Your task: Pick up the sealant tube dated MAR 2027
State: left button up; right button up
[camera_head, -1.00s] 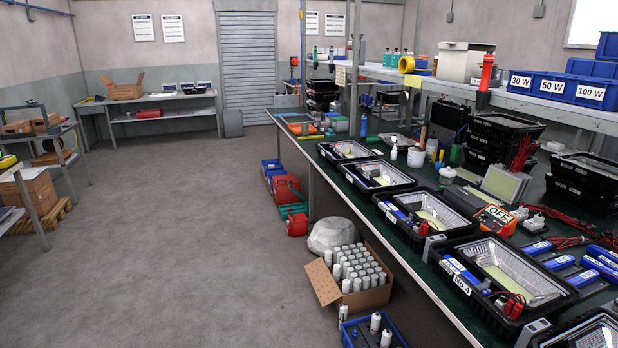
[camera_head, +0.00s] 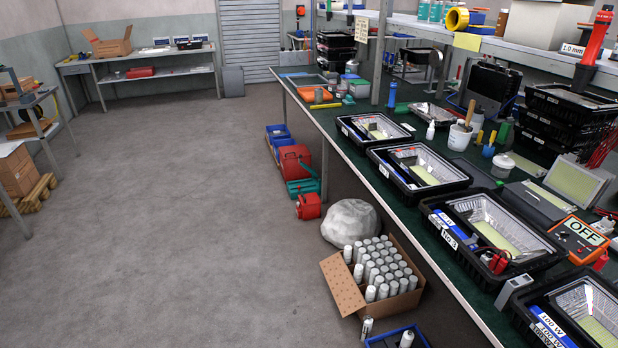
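No date reading MAR 2027 is legible on anything in view, so I cannot tell which thing is the sealant tube. An open cardboard box (camera_head: 345,287) on the floor beside the workbench holds several upright white and grey cylinders (camera_head: 384,268), possibly tubes; their print is too small to read. One more white cylinder (camera_head: 367,328) stands in front of the box, and another (camera_head: 407,339) is in a blue crate (camera_head: 385,342) at the bottom edge. A small white bottle (camera_head: 431,131) stands on the bench. Neither of my grippers is in view.
The long green-topped workbench (camera_head: 345,152) carries a row of black floodlight housings (camera_head: 418,168) and an orange meter reading OFF (camera_head: 580,238). A grey sack (camera_head: 350,223) and red cases (camera_head: 296,163) lie along its foot. The grey floor (camera_head: 180,230) to the left is clear.

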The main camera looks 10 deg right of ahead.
aim_at(348, 250)
jog(key=i, duration=1.4)
jog(key=i+z, duration=0.1)
jog(key=i, duration=0.6)
jog(key=i+j+z, duration=0.15)
jog(key=i, duration=0.5)
